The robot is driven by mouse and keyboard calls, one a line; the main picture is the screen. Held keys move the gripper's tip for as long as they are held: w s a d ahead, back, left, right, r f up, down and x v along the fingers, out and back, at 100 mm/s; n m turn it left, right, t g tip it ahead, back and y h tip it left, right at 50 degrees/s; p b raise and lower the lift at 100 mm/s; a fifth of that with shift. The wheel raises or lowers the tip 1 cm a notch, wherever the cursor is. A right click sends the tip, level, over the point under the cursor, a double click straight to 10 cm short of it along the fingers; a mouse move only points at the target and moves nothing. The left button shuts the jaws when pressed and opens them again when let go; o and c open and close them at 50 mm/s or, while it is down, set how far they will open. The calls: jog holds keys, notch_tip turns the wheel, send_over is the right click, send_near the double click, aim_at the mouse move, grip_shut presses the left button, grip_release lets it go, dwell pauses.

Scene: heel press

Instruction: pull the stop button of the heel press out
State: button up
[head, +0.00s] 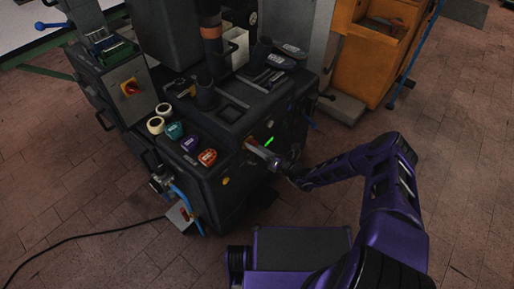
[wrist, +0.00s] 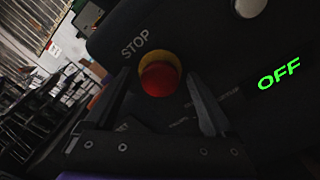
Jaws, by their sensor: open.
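The stop button shows in the wrist view as a red cap (wrist: 159,79) with a yellow-orange ring behind it. It sits on the dark front panel of the heel press (head: 215,180), under the white word STOP. My gripper (wrist: 158,76) is open, one finger on each side of the button; dark gaps show between cap and fingers, and how deep the fingers reach is hard to judge. In the head view my gripper (head: 262,152) is at the press front, and the button is mostly hidden by it.
A green OFF display (wrist: 279,73) glows right of the button. A pale round part (wrist: 250,6) is above. An orange cabinet (head: 375,55) stands behind. The brick floor at right is clear.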

grip_shut()
dwell(0.5)
